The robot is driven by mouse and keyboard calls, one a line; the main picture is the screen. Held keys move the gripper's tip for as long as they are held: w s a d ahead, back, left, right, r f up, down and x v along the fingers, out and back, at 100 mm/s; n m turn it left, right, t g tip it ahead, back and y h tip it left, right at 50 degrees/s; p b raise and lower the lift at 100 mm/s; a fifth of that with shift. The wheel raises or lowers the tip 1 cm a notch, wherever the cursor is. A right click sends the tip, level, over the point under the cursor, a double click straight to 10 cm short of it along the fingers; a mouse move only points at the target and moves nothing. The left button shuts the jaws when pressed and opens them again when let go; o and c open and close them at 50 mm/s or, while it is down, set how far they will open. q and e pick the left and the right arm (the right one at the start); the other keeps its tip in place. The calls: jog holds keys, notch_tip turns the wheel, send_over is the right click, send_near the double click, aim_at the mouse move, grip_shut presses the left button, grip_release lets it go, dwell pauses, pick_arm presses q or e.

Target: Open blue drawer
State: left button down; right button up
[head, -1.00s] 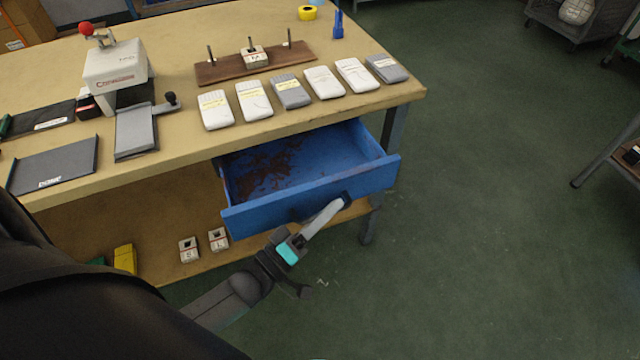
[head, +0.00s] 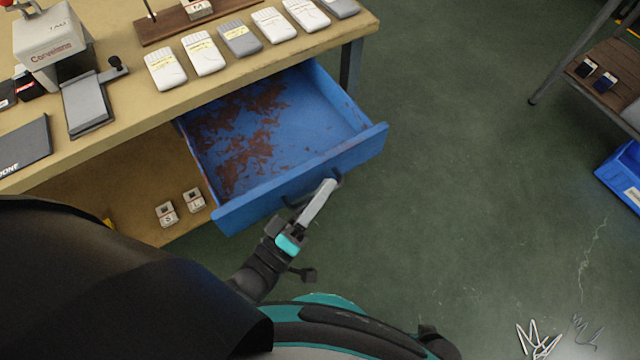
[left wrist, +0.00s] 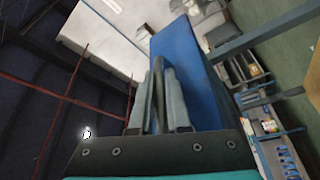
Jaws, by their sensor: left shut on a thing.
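The blue drawer (head: 345,160) is pulled well out from under the wooden workbench. Its inside shows, with brown rusty patches on the floor and nothing lying in it. My left gripper (head: 322,192) is at the drawer's front, shut on the dark handle (head: 296,199). In the left wrist view the two fingers (left wrist: 158,98) stand on either side of the dark handle bar, beside the blue drawer front (left wrist: 188,75). My right gripper is not in view.
The workbench (head: 120,135) carries a row of several white and grey packs (head: 240,40), a press (head: 52,45) and a dark board (head: 20,145). Two small blocks (head: 180,207) sit on the lower shelf. A blue crate (head: 622,178) stands at right. Green floor before the drawer is clear.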

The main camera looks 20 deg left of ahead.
pick_arm(q)
jog(key=c, duration=1.2)
grip_release()
jog(key=shift+o, duration=0.2)
jog(key=v, duration=1.5)
jog(key=shift+s, duration=0.2)
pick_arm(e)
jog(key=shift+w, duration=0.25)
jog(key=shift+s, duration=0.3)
